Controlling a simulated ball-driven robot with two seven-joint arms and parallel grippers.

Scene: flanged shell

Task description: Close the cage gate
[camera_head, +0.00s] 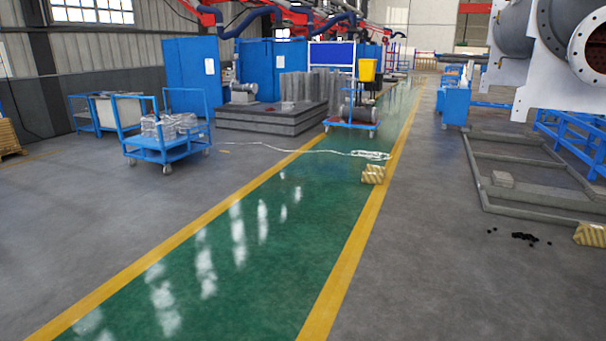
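I see no cage gate that I can make out in the head view. Neither of my grippers nor my arms shows in this view. A large grey flanged pipe shell (588,48) on white plate supports (545,85) stands at the upper right, cut off by the picture edge. Blue railing-like frames (575,140) stand below it; I cannot tell whether any of them is a gate.
A green walkway (250,235) with yellow borders runs ahead, mostly clear. A striped block (373,174) and a white cable (345,153) lie on it. Blue carts (165,140) stand left. A low metal frame (540,200) and another striped block (590,235) lie right.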

